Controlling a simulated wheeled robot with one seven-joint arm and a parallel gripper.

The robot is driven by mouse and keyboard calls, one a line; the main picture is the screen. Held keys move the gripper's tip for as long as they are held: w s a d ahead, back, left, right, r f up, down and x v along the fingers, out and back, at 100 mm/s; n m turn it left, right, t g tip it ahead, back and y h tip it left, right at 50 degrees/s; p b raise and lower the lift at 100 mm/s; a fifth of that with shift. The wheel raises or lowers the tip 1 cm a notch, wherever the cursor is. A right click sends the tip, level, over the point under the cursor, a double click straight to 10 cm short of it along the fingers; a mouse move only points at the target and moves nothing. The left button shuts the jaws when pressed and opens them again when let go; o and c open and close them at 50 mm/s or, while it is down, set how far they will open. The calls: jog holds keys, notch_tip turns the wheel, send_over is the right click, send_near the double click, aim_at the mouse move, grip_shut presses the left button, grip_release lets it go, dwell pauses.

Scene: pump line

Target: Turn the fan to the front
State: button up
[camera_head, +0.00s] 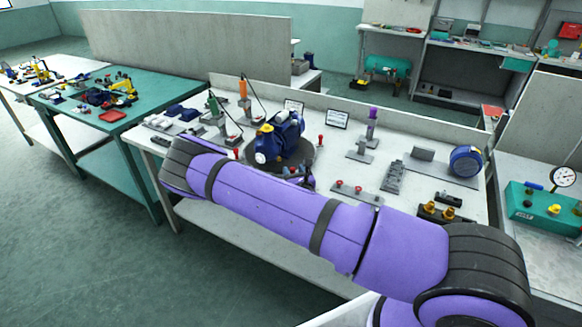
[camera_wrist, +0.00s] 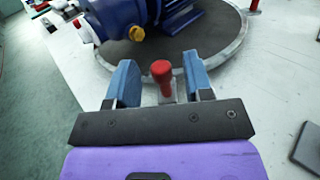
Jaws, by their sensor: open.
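A dark blue pump (camera_head: 280,137) with a finned motor body sits on a round dark turntable (camera_head: 303,157) on the white bench. In the wrist view the pump (camera_wrist: 118,14) is cut off at the top, with a yellow plug and blue fins showing above the turntable's grey rim (camera_wrist: 232,48). I cannot make out the fan itself. My gripper (camera_wrist: 160,78) is open, its blue fingers on either side of a red knob (camera_wrist: 161,70) on a short grey mount at the near rim. Neither finger clearly touches the knob. In the head view my arm partly hides the knob and gripper.
More red knobs stand beside the turntable, one at its right (camera_head: 320,140). Tool stands (camera_head: 243,100) and small screens (camera_head: 337,119) stand behind.

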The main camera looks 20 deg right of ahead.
jog(key=shift+w+d, duration=0.15)
jog(key=shift+w, duration=0.75)
jog(key=shift+w+d, duration=0.1)
jog(key=shift+w, duration=0.75)
grip_shut()
